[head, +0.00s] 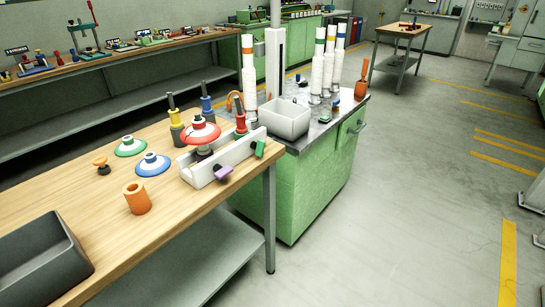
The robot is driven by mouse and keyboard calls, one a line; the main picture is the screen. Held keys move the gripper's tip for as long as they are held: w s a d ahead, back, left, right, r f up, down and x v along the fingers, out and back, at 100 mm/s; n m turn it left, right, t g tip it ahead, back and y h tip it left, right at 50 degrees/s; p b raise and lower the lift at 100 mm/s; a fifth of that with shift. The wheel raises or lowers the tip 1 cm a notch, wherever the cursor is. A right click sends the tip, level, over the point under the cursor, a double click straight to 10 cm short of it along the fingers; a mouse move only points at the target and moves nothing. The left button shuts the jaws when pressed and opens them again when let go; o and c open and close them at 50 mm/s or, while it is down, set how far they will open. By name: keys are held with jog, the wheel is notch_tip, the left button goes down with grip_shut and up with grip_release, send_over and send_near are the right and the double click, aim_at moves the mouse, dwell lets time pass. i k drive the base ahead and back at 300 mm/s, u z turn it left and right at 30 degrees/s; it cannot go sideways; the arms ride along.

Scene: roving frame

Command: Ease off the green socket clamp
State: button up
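The green clamp knob (260,148) is on the front right of a white socket fixture (232,152) at the right end of the wooden bench. A purple clamp knob (223,173) sits to its left on the same front side. A red disc (201,133) with a white hub stands on a dark base at the fixture's left part. A red-handled upright piece (240,120) stands at the fixture's back right. I cannot tell whether the green knob is tight or loose. My gripper is not in view.
On the wooden bench (75,222) are green (130,147) and blue (152,164) discs, an orange cup (137,198), and a dark tray (38,262). Close behind the fixture stand yellow (176,125) and blue (207,108) upright pieces. A white bin (285,119) tops the green cabinet (305,190). Floor at right is clear.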

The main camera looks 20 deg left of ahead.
aim_at(259, 146)
jog(key=k, duration=1.05)
jog(key=z, duration=0.55)
jog(key=i, duration=1.6)
jog(key=u, duration=0.5)
jog(key=i, duration=0.45)
jog(key=u, duration=0.3)
